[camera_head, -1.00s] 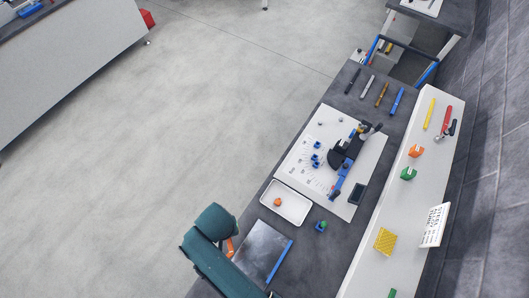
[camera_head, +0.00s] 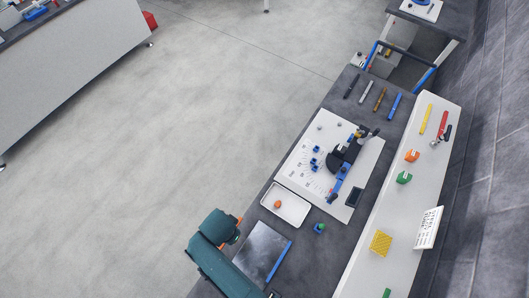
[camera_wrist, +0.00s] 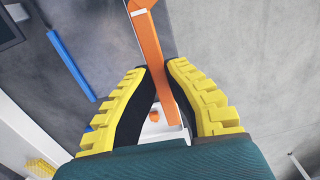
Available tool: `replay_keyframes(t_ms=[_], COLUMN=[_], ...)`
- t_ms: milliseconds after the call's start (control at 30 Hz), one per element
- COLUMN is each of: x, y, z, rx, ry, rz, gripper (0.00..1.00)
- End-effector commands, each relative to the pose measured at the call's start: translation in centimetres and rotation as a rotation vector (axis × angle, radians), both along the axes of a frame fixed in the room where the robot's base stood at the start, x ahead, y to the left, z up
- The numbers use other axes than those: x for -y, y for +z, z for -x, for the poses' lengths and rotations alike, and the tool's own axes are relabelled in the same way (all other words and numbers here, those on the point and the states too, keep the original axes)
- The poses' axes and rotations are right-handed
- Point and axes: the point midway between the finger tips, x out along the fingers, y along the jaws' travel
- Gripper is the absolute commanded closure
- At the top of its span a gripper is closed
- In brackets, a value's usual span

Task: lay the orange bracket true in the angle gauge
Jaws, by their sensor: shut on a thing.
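The orange bracket (camera_wrist: 150,50) is a long flat bar between my gripper's yellow fingers (camera_wrist: 160,70) in the wrist view. My gripper is shut on it, and the bar reaches out past the fingertips. In the head view only a bit of orange shows beside my teal wrist, at lower middle; the fingers are hidden there. The angle gauge (camera_head: 358,182) is a white plate with printed marks, a black curved part, a blue arm (camera_head: 338,185) and several small blue pieces. My gripper is well apart from it, toward the near end of the bench.
A white tray (camera_head: 303,217) with a small orange piece stands between my arm and the gauge. A dark plate with a blue edge bar (camera_head: 279,261) lies beside my arm. Pens (camera_head: 379,98) lie beyond the gauge. A raised white shelf (camera_head: 372,222) with small coloured items runs along the right.

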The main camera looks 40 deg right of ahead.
Motion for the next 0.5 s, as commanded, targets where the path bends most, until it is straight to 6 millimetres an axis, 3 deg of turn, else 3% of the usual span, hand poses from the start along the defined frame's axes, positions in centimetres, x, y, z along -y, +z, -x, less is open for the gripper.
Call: replay_keyframes(t_ms=[500], x=[0.34], y=[0.15], z=[0.80], rx=[0.001], ry=[0.002], rz=[0.000], gripper=[1.00])
